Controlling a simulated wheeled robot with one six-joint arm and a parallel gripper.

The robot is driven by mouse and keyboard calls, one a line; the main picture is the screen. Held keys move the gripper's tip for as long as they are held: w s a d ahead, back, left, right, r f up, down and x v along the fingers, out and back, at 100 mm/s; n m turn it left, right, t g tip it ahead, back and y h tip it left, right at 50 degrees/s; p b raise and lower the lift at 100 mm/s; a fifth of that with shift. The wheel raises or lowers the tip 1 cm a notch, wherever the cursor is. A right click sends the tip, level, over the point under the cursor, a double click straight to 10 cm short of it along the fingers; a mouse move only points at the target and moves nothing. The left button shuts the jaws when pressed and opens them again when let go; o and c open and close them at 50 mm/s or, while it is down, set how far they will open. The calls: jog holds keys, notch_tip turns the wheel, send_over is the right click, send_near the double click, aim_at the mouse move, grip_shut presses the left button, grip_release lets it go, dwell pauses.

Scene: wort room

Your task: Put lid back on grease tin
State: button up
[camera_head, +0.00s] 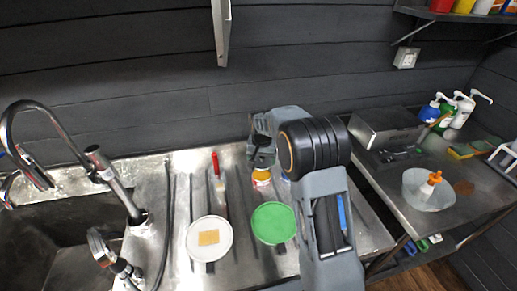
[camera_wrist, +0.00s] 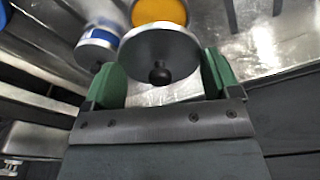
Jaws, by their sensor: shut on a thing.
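My gripper (camera_wrist: 160,82) has green fingers on either side of a round grey lid (camera_wrist: 150,42) with a black knob, and it is shut on the lid. The knob faces the wrist camera. Just beyond the lid's edge is an open tin with yellow-orange grease (camera_wrist: 160,11), partly hidden by the lid. In the head view the gripper (camera_head: 262,157) is over the drainboard, close above the tin (camera_head: 261,182), which has a red and white side. Whether lid and tin touch I cannot tell.
A blue and white tin (camera_wrist: 97,38) stands close beside the grease tin. On the drainboard are a white plate (camera_head: 209,252) with a yellow piece, a green disc (camera_head: 273,223) and a red-handled brush (camera_head: 216,165). The sink and tap (camera_head: 118,185) are at left. A side table (camera_head: 420,160) is at right.

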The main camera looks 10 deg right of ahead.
aim_at(268, 176)
jog(key=shift+w+f, duration=0.2)
jog(key=shift+f+b, duration=2.15)
jog(key=shift+f, duration=0.8)
jog(key=shift+s+r, duration=0.1)
jog(key=shift+r, duration=0.05)
grip_shut()
jog(key=shift+s+d, duration=0.4)
jog(key=shift+d, duration=0.45)
jog(key=shift+s+d, duration=0.3)
jog(key=shift+d, duration=0.05)
dwell(0.3)
